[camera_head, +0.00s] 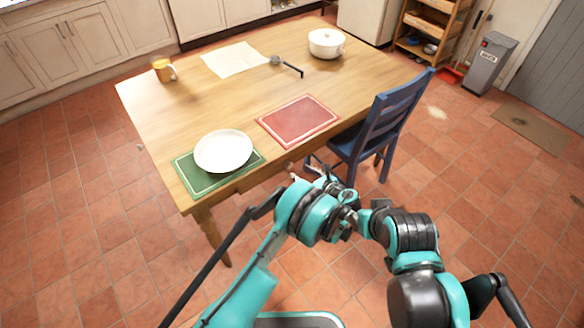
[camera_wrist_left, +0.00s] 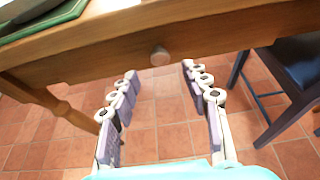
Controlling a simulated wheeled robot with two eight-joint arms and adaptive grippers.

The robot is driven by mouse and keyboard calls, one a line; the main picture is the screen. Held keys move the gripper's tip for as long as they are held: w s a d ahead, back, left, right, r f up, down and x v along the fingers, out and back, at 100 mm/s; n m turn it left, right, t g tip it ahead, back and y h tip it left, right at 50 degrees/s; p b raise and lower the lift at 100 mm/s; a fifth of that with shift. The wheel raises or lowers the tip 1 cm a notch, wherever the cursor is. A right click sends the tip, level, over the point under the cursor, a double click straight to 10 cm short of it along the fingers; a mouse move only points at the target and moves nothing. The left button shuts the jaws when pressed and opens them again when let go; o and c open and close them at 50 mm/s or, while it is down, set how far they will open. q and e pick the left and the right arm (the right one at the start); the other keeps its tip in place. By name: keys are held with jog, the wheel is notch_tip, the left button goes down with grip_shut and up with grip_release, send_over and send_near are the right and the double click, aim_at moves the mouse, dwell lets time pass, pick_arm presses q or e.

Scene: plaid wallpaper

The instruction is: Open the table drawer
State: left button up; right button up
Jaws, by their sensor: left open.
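The wooden table (camera_head: 185,110) has a drawer front (camera_wrist_left: 205,42) in its near side, and it looks flush with the table edge. A round wooden knob (camera_wrist_left: 160,57) sticks out of it. In the head view the knob (camera_head: 290,166) is small, just beyond my left gripper (camera_head: 314,170). In the left wrist view my left gripper (camera_wrist_left: 159,74) is open and empty, its two fingers spread to either side below the knob, apart from it. My right arm reaches in from the right; its gripper (camera_head: 346,216) is small and partly hidden behind the arms.
A blue chair (camera_head: 388,112) stands close at the table's right front. A green mat (camera_head: 190,180) with a white plate (camera_head: 223,151) and a red mat (camera_head: 298,121) lie near the front edge. A mug, paper, ladle and pot stand farther back. The tiled floor at left is clear.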

aim_at(291, 166)
pick_arm(q)
jog(key=b+x, duration=0.2)
jog(key=x, duration=0.4)
jog(key=shift+w+f, duration=0.1)
jog(key=shift+f, duration=0.15)
jog(key=shift+w+a+f, duration=0.15)
jog(key=shift+w+a, duration=0.25)
jog(key=shift+w, duration=0.1)
grip_shut()
